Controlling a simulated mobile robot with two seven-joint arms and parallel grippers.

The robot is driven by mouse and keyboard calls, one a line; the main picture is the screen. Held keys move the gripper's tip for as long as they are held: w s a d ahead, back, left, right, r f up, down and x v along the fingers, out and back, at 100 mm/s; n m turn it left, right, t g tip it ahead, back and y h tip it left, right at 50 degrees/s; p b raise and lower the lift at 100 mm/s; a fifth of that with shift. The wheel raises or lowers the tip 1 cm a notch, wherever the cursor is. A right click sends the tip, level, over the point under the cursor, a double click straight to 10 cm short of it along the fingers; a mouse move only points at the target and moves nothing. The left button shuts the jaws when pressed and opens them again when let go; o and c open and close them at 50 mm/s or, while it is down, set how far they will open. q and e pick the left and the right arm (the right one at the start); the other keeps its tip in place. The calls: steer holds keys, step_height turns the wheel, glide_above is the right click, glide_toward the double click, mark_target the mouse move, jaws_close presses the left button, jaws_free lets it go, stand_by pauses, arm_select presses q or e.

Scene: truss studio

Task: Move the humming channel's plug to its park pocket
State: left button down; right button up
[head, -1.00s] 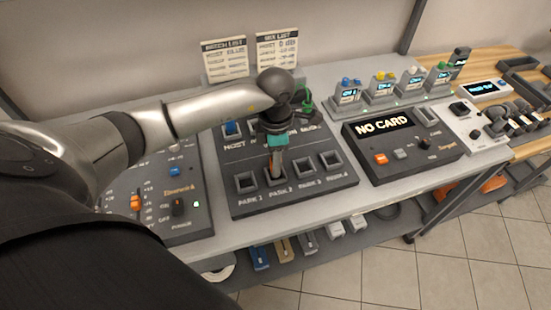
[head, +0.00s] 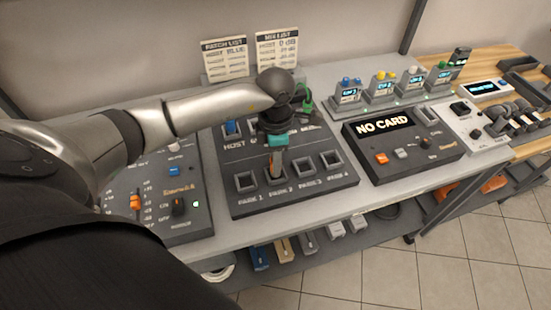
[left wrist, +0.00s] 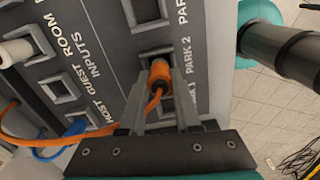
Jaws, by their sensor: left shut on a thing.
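The orange plug (left wrist: 160,74), with its orange cable, is between the fingers of my left gripper (left wrist: 160,100). My left gripper (head: 276,168) is shut on it, pointing down at the PARK 2 pocket (left wrist: 142,52) on the dark patch panel (head: 240,203). The plug's front end is at the pocket's opening; I cannot tell how deep it sits. The PARK 1 pocket (head: 246,181), PARK 3 pocket (head: 304,168) and PARK 4 pocket (head: 331,158) look empty. A blue plug (head: 231,130) is in the HOST input. The GUEST input (left wrist: 59,89) looks empty. My right gripper is not in view.
A white plug (left wrist: 18,52) is in the ROOM input. A mixer (head: 160,222) stands left of the panel. The NO CARD recorder (head: 405,165) is right of it. Patch and mix cards (head: 277,48) stand behind. Several loose connectors (head: 308,243) lie on the shelf below.

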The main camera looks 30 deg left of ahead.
arm_select(q)
steer(key=shift+f+b, duration=0.35)
steer(key=shift+f, duration=0.1)
steer(key=c, duration=0.9)
jaws_free()
steer(key=shift+r+p, duration=4.15)
steer(key=shift+r, duration=1.4)
steer(key=shift+s+f, duration=0.1)
steer(key=shift+f, duration=0.05)
